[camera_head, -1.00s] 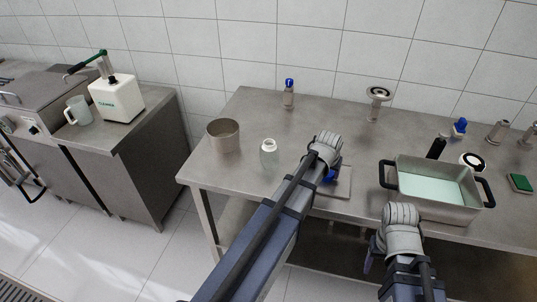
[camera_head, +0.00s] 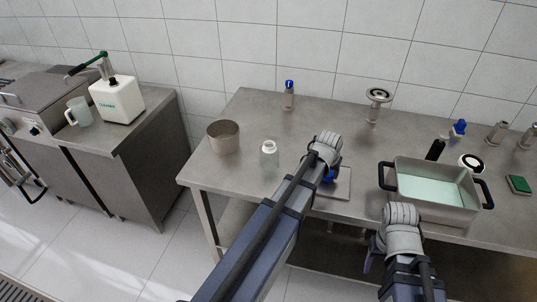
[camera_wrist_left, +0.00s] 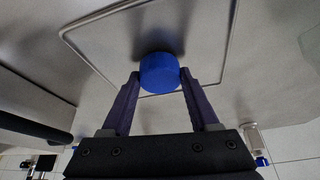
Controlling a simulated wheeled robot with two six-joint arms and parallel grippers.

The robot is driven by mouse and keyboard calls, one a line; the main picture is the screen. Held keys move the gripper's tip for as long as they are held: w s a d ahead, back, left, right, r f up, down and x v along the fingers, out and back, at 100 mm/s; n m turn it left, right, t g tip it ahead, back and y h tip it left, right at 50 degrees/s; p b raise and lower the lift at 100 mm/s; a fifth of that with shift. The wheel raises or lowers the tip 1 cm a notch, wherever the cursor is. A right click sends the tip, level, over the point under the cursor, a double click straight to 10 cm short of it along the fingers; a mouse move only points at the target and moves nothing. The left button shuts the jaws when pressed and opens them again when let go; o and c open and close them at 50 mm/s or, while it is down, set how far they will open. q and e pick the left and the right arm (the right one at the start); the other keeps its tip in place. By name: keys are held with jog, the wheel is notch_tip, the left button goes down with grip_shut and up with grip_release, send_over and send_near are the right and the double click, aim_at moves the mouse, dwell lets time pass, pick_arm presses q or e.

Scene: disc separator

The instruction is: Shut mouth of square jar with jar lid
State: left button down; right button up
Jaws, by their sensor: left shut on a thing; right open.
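The square jar (camera_head: 269,157) is clear glass and stands upright on the steel table, left of my left gripper, with nothing on its mouth. The jar lid (camera_wrist_left: 160,72) is a round blue cap. My left gripper (camera_wrist_left: 160,82) is shut on the lid, one dark finger on each side, over a shallow square tray. In the head view the lid (camera_head: 328,177) shows partly below my left wrist, and the wrist hides most of the gripper. My right gripper (camera_head: 369,262) is open at the table's front edge, largely hidden by its own wrist.
A metal pot (camera_head: 224,138) stands left of the jar. A blue-topped bottle (camera_head: 289,97) stands behind. The shallow tray (camera_head: 342,190) lies under my left gripper. A handled basin with pale liquid (camera_head: 412,208) stands right. The table between jar and tray is clear.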

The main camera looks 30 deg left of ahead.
pick_arm(q)
jog(key=shift+r+p, duration=0.85)
jog(key=shift+r, duration=0.2)
pick_arm(e)
jog(key=shift+r, duration=1)
pick_arm(q)
notch_tip(320, 180, up, 5)
jog(key=p, duration=0.5)
pick_arm(e)
notch_tip(320, 180, up, 5)
